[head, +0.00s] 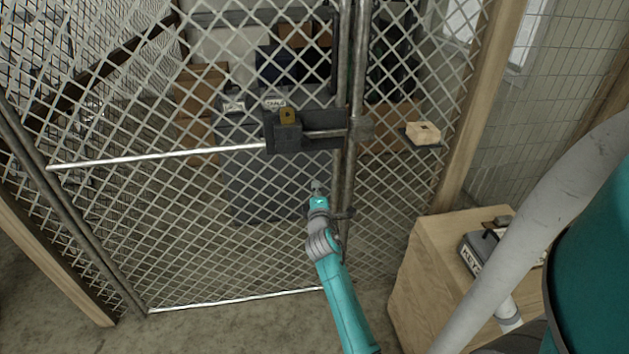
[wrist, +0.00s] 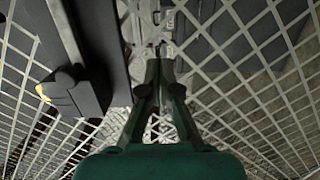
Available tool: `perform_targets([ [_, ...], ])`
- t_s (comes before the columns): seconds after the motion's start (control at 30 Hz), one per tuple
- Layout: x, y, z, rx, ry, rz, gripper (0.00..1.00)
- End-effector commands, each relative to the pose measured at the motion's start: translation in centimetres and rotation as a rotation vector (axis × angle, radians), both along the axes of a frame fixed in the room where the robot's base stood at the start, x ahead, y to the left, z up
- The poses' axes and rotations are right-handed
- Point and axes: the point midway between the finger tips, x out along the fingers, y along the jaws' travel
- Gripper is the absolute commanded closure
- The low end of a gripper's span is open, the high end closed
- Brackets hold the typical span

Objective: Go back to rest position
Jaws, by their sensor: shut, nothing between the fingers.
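My gripper (head: 317,188) is in front of the wire-mesh gate (head: 190,185) in the head view, below the dark latch box (head: 318,138). In the wrist view my gripper (wrist: 158,68) has its fingers brought together at the tips, with nothing seen between them. The mesh lies behind the fingers; whether they touch it I cannot tell. A padlock (head: 288,132) with a brass-coloured part hangs on the latch box in the head view. The padlock (wrist: 75,92) also shows at the left in the wrist view. My teal arm reaches up from the bottom of the head view.
A wooden cabinet (head: 412,280) stands at the lower right with a key box (head: 478,256) on top. A small block (head: 423,132) sits on a ledge right of the gate post. Boxes stand behind the mesh. Bare concrete floor (head: 230,325) lies in front.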

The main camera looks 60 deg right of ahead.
Motion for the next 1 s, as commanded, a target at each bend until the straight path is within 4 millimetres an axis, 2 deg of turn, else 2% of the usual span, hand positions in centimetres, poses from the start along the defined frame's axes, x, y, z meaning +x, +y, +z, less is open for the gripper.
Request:
perform_targets([
  [0.2,-1.8,2.0,0.0,0.0,0.0,0.0,1.0],
  [0.67,-2.3,3.1,-0.3,0.008,-0.004,0.008,1.0],
  [0.77,-2.4,5.2,-1.6,0.04,-0.024,0.043,1.0],
  [0.87,-2.8,9.0,-3.6,0.101,-0.062,0.104,1.0],
  [1.0,-4.2,15.5,-6.5,0.218,-0.13,0.203,1.0],
])
